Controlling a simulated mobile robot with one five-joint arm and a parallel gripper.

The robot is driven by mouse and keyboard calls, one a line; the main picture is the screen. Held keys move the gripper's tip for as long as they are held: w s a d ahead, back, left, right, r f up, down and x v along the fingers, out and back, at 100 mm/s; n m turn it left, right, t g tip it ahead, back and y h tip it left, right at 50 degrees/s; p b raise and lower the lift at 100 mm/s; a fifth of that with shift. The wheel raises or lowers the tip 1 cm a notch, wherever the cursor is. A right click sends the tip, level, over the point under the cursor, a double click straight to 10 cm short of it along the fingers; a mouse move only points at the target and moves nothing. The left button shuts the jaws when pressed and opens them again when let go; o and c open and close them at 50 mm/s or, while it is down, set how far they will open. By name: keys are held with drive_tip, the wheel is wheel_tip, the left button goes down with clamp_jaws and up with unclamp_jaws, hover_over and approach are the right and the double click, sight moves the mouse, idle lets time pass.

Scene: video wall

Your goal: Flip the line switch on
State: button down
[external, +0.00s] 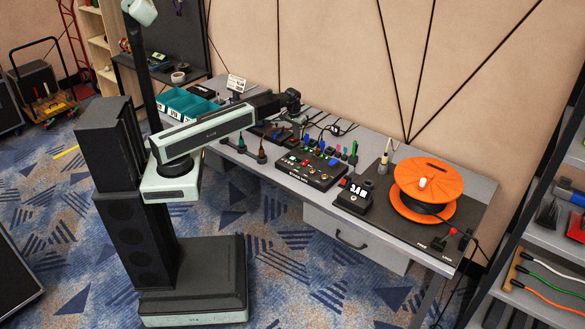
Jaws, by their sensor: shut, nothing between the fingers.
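The workbench (480,190) runs along the wall. At its right end a dark panel holds a small switch with red-tipped levers (453,234) near the front edge; small white lettering beside it is too small to read, so I cannot tell for sure that it is the line switch, nor its position. My gripper (300,116) is over the back middle of the bench, far to the left of that switch. Its fingers are small and partly lost against dark items; it is shut and empty.
An orange reel (427,178) stands behind the red-tipped switch. A black control box (310,168) and a smaller black device (354,196) sit mid-bench, with several cables and plugs. Teal bins (185,104) are at the left. A shelf rack (540,215) stands close at the right.

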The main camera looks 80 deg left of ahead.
drive_tip(key=shift+d, duration=0.1)
drive_tip(key=shift+s+d+r+p, duration=0.3)
drive_tip(key=shift+s+d, duration=0.15)
drive_tip(key=shift+s, duration=0.1)
drive_tip(key=shift+f, duration=0.1)
wheel_tip(320, 180, up, 14)
drive_tip(key=w+a+p, duration=0.1)
drive_tip(key=p, duration=1.2)
drive_tip(key=shift+w+a+p, duration=0.25)
drive_tip(key=shift+w+p, duration=0.05)
drive_tip(key=shift+p, duration=0.1)
drive_tip(key=shift+f, duration=0.1)
